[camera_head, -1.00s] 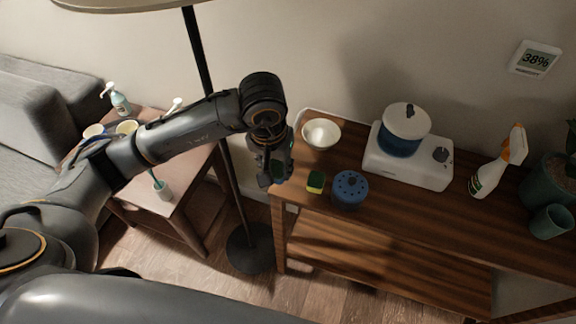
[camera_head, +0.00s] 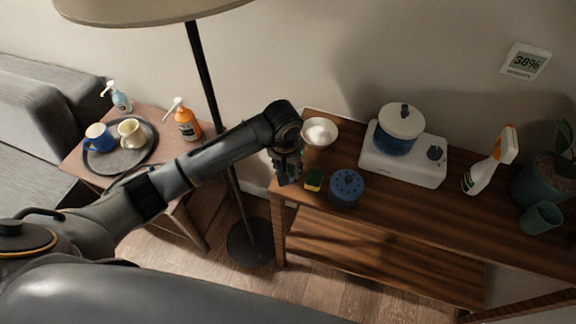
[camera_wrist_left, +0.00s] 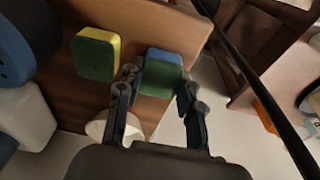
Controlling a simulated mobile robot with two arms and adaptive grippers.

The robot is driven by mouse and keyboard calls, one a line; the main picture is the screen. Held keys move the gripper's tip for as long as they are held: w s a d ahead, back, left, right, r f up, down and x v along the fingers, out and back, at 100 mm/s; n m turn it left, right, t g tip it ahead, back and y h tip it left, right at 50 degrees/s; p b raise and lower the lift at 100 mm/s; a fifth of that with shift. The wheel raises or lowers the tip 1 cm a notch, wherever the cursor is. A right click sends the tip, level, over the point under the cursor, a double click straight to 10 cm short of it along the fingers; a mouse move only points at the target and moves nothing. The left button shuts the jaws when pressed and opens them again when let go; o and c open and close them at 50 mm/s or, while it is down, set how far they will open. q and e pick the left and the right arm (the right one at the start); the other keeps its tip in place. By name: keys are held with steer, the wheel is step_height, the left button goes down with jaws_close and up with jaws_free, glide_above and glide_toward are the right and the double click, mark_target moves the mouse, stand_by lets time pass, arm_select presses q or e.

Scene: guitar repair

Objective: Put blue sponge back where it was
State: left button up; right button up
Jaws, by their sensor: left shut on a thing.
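My left gripper (camera_head: 288,172) is at the left end of the wooden console table, just left of the yellow and green sponge (camera_head: 313,180). In the left wrist view, the gripper (camera_wrist_left: 158,80) is shut on the blue sponge (camera_wrist_left: 165,57), which has a dark green face. The blue sponge is over the tabletop beside the yellow and green sponge (camera_wrist_left: 93,55), with a gap between them. I cannot tell whether it touches the table. In the head view the gripper mostly hides it. My right gripper is not in view.
A white bowl (camera_head: 320,133) stands behind the gripper, and a blue round holder (camera_head: 347,188) stands right of the sponges. A white hot plate (camera_head: 404,165) carries a pot (camera_head: 399,130). A lamp pole (camera_head: 203,80) rises left of the console table (camera_head: 400,215).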

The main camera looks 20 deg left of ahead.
arm_select(q)
steer(key=shift+f, duration=0.2)
steer(key=o, duration=1)
steer(key=shift+r, duration=0.15)
steer(key=shift+r, duration=0.25)
steer(key=r, duration=0.3)
steer(key=s+r+b, duration=0.1)
steer(key=r, duration=0.7)
steer(key=shift+s+r, duration=0.25)
steer(key=shift+s, duration=0.15)
